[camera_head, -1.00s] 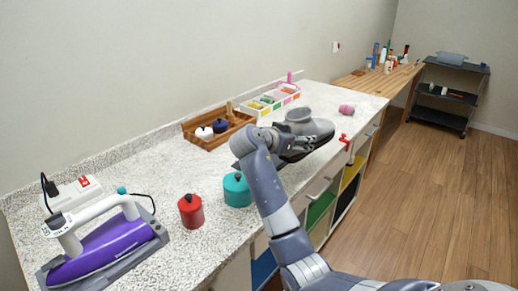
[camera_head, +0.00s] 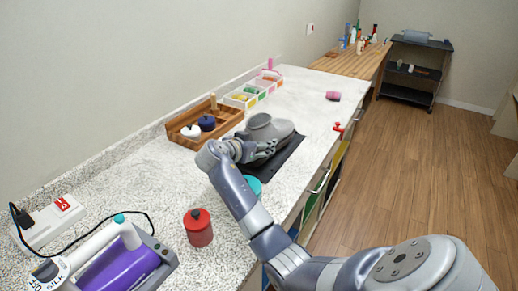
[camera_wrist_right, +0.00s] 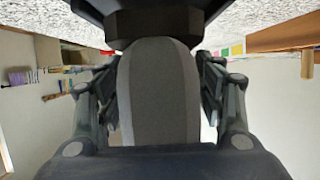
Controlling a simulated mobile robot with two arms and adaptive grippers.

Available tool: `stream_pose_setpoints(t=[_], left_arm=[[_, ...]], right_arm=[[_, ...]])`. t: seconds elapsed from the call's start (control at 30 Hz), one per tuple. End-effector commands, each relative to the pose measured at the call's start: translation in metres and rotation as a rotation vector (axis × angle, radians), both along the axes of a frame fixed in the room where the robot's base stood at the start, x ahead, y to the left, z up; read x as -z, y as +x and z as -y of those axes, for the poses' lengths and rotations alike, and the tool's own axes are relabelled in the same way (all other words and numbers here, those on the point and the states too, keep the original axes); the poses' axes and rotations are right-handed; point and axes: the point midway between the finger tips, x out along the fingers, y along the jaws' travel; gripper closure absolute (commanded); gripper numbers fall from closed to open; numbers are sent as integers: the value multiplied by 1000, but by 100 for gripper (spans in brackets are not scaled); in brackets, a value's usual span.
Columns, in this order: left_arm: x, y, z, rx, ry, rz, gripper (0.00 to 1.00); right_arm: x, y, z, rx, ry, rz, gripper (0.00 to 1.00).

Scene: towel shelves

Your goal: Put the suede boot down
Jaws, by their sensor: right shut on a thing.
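The grey suede boot (camera_head: 277,128) is at the dark mat (camera_head: 287,153) on the speckled white counter. I cannot tell whether its sole touches the mat. My right gripper (camera_head: 258,152) is shut on the boot from the near left side. In the right wrist view the boot's grey surface (camera_wrist_right: 158,90) fills the space between the two fingers. The gripper hides part of the boot. My left gripper is not in view.
A wooden tray (camera_head: 176,131) with white and blue pots is left of the boot.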

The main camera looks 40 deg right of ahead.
Motion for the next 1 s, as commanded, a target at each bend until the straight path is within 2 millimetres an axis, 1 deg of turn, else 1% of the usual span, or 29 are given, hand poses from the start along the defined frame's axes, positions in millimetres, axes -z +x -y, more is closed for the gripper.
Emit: stream_pose_setpoints(t=[0.1, 0.2, 0.3, 0.4, 0.43, 0.47, 0.5, 0.73, 0.9, 1.0], left_arm=[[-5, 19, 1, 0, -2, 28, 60], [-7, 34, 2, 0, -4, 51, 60], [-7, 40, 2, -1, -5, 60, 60], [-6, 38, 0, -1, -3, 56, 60], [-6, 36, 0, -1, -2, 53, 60], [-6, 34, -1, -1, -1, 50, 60], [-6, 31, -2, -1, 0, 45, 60], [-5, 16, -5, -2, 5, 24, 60], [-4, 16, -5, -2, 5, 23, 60], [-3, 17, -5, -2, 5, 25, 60]], right_arm=[[16, 0, 1, -1, -3, -3, 74], [24, 0, 1, 0, -4, -1, 74], [25, 0, 1, 1, -3, 0, 74], [26, 0, 1, 1, -2, 0, 74], [27, 0, 0, 0, 1, -3, 33], [27, 0, 0, 0, 1, -3, 26], [27, 0, 0, 0, 1, -3, 17], [27, 0, 0, 0, 0, -2, 17], [26, 0, -1, -1, 0, -2, 17], [23, -2, -9, -2, 0, 0, 17]])
